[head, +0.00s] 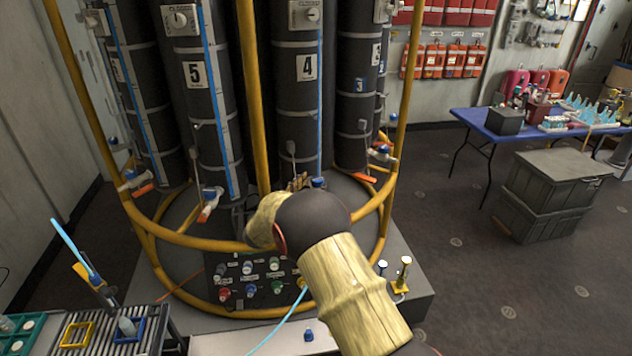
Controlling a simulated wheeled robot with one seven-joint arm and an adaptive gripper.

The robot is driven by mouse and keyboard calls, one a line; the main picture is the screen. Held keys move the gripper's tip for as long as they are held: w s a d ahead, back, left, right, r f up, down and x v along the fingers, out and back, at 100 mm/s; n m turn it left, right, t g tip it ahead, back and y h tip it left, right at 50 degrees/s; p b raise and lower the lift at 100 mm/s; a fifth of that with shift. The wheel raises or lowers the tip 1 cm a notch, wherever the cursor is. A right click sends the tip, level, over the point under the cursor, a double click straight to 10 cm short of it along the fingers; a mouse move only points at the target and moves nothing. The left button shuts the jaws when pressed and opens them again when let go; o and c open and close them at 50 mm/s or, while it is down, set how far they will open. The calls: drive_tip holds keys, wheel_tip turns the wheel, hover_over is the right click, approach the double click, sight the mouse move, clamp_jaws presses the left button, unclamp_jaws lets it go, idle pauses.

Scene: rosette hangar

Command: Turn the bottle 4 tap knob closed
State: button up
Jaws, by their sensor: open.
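Bottle 4 is a tall dark cylinder (296,110) with a white "4" label and a blue strip, standing in the rack in the head view. A plate with a round white dial (313,15) is near its top. At its foot a small blue knob (319,182) shows, and the rest of that tap is mostly hidden behind my arm. My gripper (298,183) is only partly seen just left of the blue knob, beyond my arm's dark joint. It is open, and I cannot tell whether it touches the tap.
Yellow rack rails (249,90) stand close around the bottles. Bottle 5 (200,115) and bottle 3 (354,120) flank bottle 4, with taps at their feet. A control panel (250,283) lies below my arm. A blue table (480,124) and grey crates (550,190) stand right; floor between is clear.

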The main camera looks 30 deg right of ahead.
drive_tip(key=v, duration=0.8)
drive_tip(key=shift+a, duration=0.15)
